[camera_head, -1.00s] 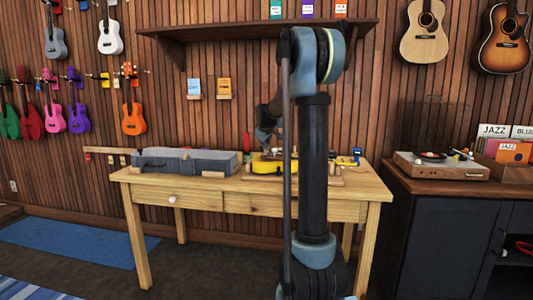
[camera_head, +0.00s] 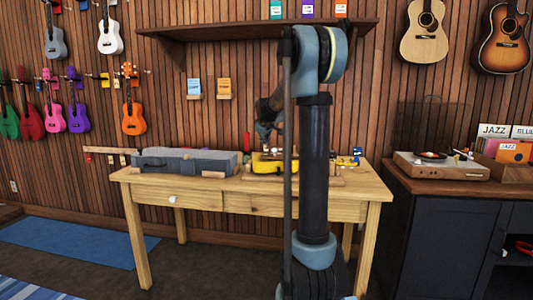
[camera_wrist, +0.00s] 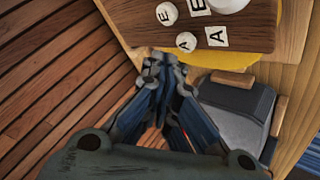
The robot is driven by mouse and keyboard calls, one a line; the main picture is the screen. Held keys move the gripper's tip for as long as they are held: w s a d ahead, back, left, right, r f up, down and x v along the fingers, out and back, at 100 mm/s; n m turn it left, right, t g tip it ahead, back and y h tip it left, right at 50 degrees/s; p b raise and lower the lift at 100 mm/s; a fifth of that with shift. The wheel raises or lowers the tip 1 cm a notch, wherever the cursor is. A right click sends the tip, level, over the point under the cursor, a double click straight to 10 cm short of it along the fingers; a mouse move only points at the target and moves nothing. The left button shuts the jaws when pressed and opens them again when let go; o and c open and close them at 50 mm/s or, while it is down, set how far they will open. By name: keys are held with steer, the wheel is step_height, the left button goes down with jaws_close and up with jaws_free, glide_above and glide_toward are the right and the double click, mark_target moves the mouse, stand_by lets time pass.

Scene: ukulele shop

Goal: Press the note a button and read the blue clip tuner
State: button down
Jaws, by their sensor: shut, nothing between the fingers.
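The note A button (camera_wrist: 186,42) is a small white round cap marked "A" on a brown wooden block (camera_wrist: 245,28). A white card with "A" (camera_wrist: 217,37) lies beside it. My gripper (camera_wrist: 165,62) is shut and empty, with its tips near the block's edge and the A button in the wrist view. No contact is visible. In the head view my gripper (camera_head: 268,136) is over the table, partly hidden behind my arm. A small blue thing (camera_head: 357,152), apparently the blue clip tuner, is at the table's back right; its reading is too small to make out.
A round E button (camera_wrist: 167,13) and a white domed thing (camera_wrist: 228,4) are close to the A button. A yellow instrument body (camera_head: 262,166) lies on the wooden table (camera_head: 220,200). A grey case (camera_head: 185,161) takes up the left side.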

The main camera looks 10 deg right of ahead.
steer(key=shift+r, duration=2.3)
steer(key=s+f+m+g, duration=0.2)
steer(key=s+f, duration=0.7)
steer(key=s, duration=0.9)
steer(key=s+f+m+g, duration=0.2)
steer(key=s+f, duration=0.7)
steer(key=s, duration=1)
steer(key=s+d+f+m+g+y, duration=0.1)
steer(key=s+f+m+g, duration=0.2)
steer(key=s+f, duration=0.6)
steer(key=s, duration=1)
steer(key=shift+s+f+m, duration=0.2)
steer(key=shift+s+m, duration=0.05)
steer(key=shift+m, duration=0.05)
steer(key=shift+d, duration=0.1)
steer(key=shift+w+f, duration=0.2)
steer(key=shift+w, duration=0.25)
